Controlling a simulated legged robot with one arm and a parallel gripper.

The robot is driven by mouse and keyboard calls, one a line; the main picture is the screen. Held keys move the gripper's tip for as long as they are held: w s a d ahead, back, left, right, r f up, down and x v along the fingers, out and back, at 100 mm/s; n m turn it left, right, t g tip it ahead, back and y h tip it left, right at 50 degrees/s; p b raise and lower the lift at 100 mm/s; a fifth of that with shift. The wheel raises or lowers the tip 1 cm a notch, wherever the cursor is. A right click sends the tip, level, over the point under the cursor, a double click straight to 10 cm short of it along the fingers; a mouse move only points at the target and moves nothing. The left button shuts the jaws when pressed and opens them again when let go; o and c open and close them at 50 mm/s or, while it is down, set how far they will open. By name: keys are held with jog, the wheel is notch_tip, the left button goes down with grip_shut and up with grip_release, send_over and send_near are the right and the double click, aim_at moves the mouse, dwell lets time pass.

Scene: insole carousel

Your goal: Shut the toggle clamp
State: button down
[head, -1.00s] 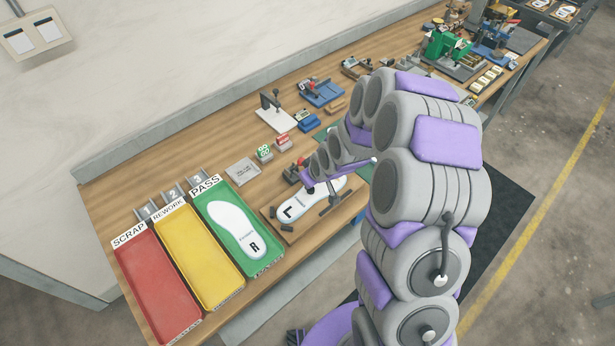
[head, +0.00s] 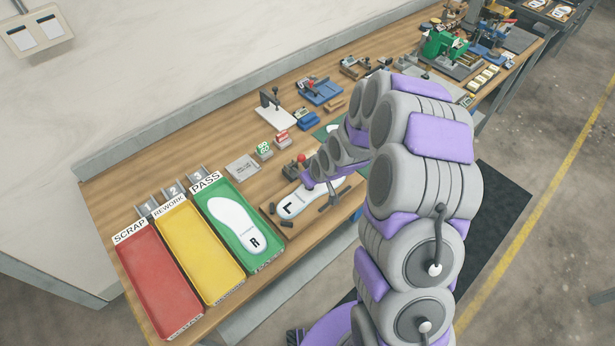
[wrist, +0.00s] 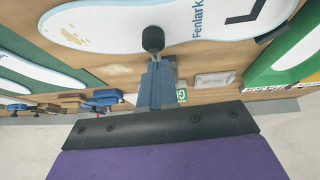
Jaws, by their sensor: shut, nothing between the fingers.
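The toggle clamp (head: 291,171), with its red knob, stands at the far edge of the wooden fixture board, beside a white insole marked L (head: 293,205). In the head view my gripper (head: 308,183) is just right of the clamp, low over the insole; its fingertips are small and partly hidden. In the wrist view a black rubber tip (wrist: 152,38) on a short stem shows at the edge of the insole (wrist: 105,22). Behind it is a blue-grey bar (wrist: 160,85), partly hidden by my dark palm edge. My gripper is shut and empty. The clamp's lever position is unclear.
Red (head: 157,285), yellow (head: 197,255) and green (head: 222,205) trays lie left of the fixture board (head: 283,229). Small blocks and other fixtures crowd the bench behind and right.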

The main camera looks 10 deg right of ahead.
jog(key=shift+s+f, duration=0.4)
jog(key=shift+s, duration=0.1)
jog(key=shift+p+v, duration=1)
jog(key=shift+v, duration=5.55)
jog(key=s+d+r+m+g+h+b, duration=0.1)
jog(key=s+r, duration=0.3)
jog(key=s, duration=0.6)
jog(key=s+d+r+m+g+b, duration=0.1)
jog(key=s+r+m+g, duration=0.2)
jog(key=s, duration=0.8)
jog(key=s+d+r+m+g+h+b, duration=0.1)
jog(key=s+r+m+g, duration=0.1)
jog(key=s+r, duration=0.4)
jog(key=s+g, duration=0.1)
jog(key=s, duration=0.3)
jog(key=shift+s+m+h, duration=0.3)
jog(key=shift+s, duration=0.1)
